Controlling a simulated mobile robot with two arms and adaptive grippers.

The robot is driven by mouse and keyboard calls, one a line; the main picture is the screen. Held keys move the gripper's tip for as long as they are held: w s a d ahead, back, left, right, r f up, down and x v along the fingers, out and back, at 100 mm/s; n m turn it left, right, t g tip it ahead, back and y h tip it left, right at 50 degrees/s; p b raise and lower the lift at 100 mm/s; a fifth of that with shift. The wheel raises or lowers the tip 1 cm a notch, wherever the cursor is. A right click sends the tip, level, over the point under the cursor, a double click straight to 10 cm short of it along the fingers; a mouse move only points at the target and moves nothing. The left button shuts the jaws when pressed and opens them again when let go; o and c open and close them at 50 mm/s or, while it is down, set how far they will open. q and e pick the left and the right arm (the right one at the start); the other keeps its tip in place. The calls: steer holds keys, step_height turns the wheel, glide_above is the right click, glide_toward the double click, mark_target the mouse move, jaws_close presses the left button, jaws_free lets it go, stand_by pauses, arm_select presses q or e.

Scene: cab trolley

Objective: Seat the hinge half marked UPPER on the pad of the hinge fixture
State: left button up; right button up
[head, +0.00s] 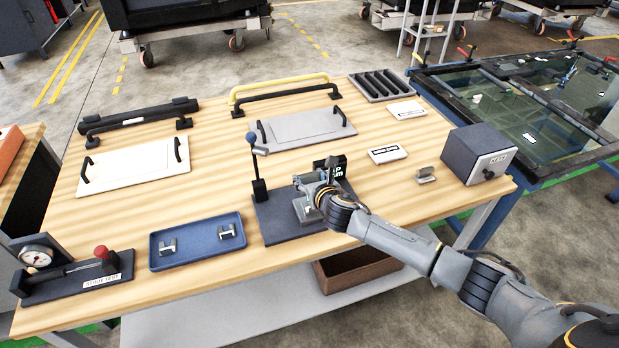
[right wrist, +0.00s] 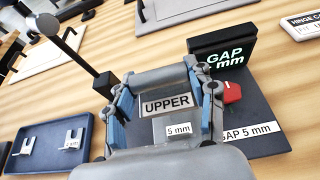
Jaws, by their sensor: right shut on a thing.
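The hinge fixture (head: 285,232) is a dark base plate with an upright ball-topped lever and a dark display reading GAP and mm; its digit is unclear. It also shows in the right wrist view (right wrist: 262,135), with a red knob and a GAP 5 mm label. My right gripper (head: 308,200) is over this base. In the right wrist view its blue-padded fingers (right wrist: 165,108) are shut on the grey hinge half (right wrist: 155,78), with an UPPER label showing between them. A 5 mm label shows just below. The pad is hidden; I cannot tell whether the hinge half touches it. My left gripper is out of view.
A blue tray (head: 197,262) with two small metal brackets lies left of the fixture. A gauge stand (head: 70,282) is at front left. Panels and handles lie behind.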

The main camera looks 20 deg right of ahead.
step_height(320, 180, down, 2)
steer(key=shift+b, duration=0.9)
steer(key=shift+f, duration=0.25)
steer(key=shift+f+b, duration=0.55)
steer(key=shift+b, duration=0.3)
steer(key=shift+f+b, duration=0.7)
steer(key=shift+f, duration=0.3)
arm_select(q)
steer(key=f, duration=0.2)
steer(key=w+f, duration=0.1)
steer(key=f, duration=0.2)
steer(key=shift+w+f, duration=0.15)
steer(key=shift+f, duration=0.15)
arm_select(e)
steer(key=shift+f, duration=0.25)
arm_select(q)
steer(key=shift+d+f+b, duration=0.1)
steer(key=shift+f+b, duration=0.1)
steer(key=shift+b, duration=0.1)
arm_select(e)
steer(key=shift+f, duration=0.35)
steer(key=o, duration=1.5)
steer(key=shift+s+f, duration=0.1)
